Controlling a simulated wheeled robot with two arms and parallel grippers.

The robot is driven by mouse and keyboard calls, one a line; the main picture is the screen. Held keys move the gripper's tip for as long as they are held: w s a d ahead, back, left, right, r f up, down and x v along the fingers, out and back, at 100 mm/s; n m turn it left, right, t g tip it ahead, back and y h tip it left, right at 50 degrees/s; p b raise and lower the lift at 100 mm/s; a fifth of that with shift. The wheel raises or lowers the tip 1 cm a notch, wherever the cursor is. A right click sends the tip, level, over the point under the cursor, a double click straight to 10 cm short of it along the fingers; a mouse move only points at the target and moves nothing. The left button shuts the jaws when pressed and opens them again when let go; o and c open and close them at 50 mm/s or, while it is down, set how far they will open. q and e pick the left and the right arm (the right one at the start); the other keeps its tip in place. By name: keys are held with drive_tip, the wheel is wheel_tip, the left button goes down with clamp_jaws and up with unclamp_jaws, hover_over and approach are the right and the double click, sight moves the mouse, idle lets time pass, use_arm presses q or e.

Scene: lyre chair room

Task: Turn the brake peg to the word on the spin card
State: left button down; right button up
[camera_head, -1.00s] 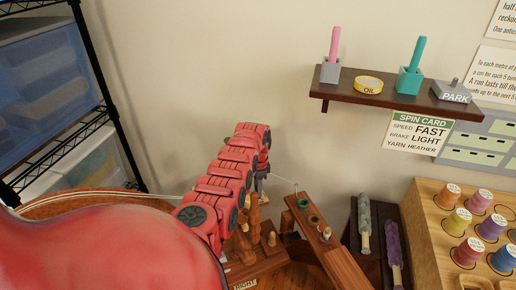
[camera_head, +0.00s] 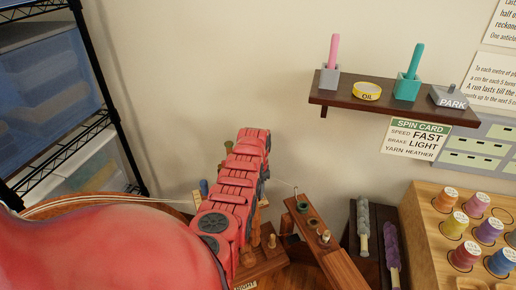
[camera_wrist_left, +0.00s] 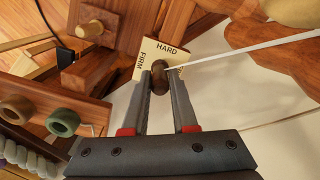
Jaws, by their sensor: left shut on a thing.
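The brake peg (camera_wrist_left: 160,80) is a dark brown knob at the cream dial plate (camera_wrist_left: 150,58) in the left wrist view. The plate shows HARD along its upper right side and FIRM along its left side; other markings are covered. My left gripper (camera_wrist_left: 159,76) is shut on the peg, one finger on each side. I cannot tell which word the peg points to. In the head view my red left arm covers the gripper and peg. The spin card (camera_head: 416,138) on the wall reads SPEED FAST, BRAKE LIGHT, YARN HEATHER. My right gripper is not in view.
White yarn (camera_wrist_left: 270,42) runs close by the peg to the right. A wooden bar with a green ring (camera_wrist_left: 62,122) lies at the left. In the head view, a dark shelf (camera_head: 390,103), a wooden rack of spools (camera_head: 428,212) and a dark rack of fibre rolls (camera_head: 374,222) stand to the right.

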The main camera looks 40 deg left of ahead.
use_arm(q)
drive_tip(key=n, duration=0.5)
drive_tip(key=shift+n, duration=0.4)
drive_tip(key=shift+b, duration=0.3)
drive_tip(key=c, duration=0.7)
unclamp_jaws()
wheel_tip(320, 180, up, 17)
drive_tip(key=p, duration=0.1)
drive_tip(key=shift+r, duration=0.2)
drive_tip(key=shift+f, duration=0.1)
